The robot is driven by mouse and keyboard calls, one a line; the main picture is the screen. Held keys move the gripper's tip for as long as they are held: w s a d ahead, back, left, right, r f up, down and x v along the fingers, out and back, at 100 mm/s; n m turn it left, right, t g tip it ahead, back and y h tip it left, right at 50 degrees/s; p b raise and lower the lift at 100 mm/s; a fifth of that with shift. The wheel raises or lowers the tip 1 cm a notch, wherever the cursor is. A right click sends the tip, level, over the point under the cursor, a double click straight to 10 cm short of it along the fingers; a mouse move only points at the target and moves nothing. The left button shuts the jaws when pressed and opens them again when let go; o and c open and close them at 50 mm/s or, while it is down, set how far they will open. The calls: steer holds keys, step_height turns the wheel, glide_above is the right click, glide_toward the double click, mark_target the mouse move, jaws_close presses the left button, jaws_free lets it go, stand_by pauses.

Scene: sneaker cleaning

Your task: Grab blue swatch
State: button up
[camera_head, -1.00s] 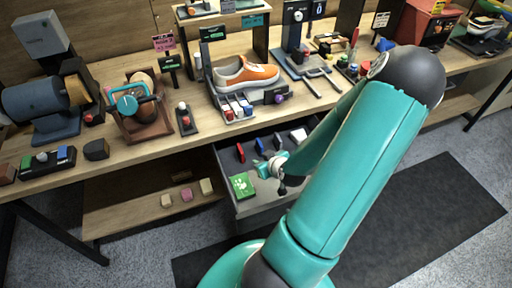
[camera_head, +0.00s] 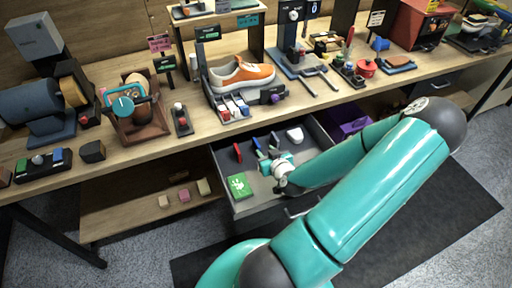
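Two small bluish upright swatches stand in the open grey drawer (camera_head: 222,161). One blue swatch (camera_head: 257,143) is nearer the red swatch (camera_head: 238,152), and a darker blue one (camera_head: 275,138) stands to its right. My gripper (camera_head: 267,159) is low over the drawer, just in front of the blue pieces, with its teal fingers apart. I see nothing held between them. Contact with a swatch cannot be told at this size. My wrist hides part of the drawer's right side.
A green box (camera_head: 239,186) sits at the drawer's front left and a white item (camera_head: 294,134) at its back. The workbench edge is just behind the drawer, with an orange sneaker (camera_head: 241,74) above. A purple box (camera_head: 348,122) is to the right.

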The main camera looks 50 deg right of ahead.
mark_target(257, 143)
steer(key=x, duration=1.1)
steer(key=shift+w, duration=0.25)
steer(key=shift+a, duration=0.1)
jaws_close()
